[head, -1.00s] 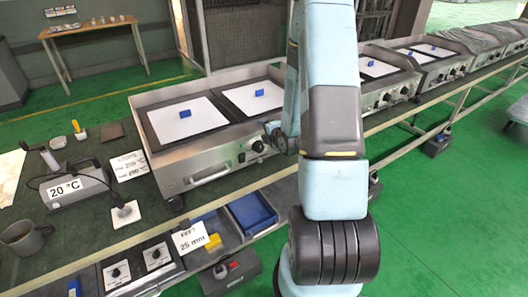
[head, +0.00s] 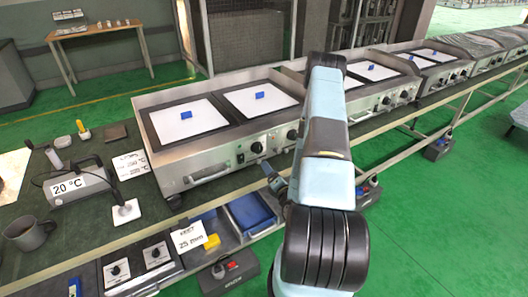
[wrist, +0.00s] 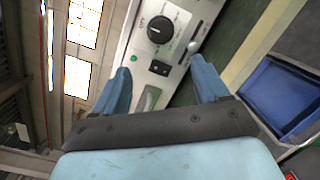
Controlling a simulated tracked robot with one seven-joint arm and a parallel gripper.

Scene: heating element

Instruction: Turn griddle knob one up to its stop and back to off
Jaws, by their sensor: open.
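The near griddle (head: 170,165) is a steel unit with two white plates. Its front panel carries a black round knob (head: 257,147) and another knob (head: 292,134) further right; no label tells me which is knob one. My gripper (head: 268,172) is below and in front of the panel, apart from the knobs. In the wrist view, a black knob (wrist: 160,29) with a pale pointer mark sits beyond the fingertips. My gripper (wrist: 163,82) is open and empty there, its blue fingers spread apart. The knob's exact setting is too small to read.
A black rocker switch (wrist: 160,68) sits beside the knob. A blue bin (head: 252,212) lies below the panel, also in the wrist view (wrist: 285,95). A grey device (head: 78,182) reading 20 °C stands left. More griddles (head: 375,85) line the bench to the right.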

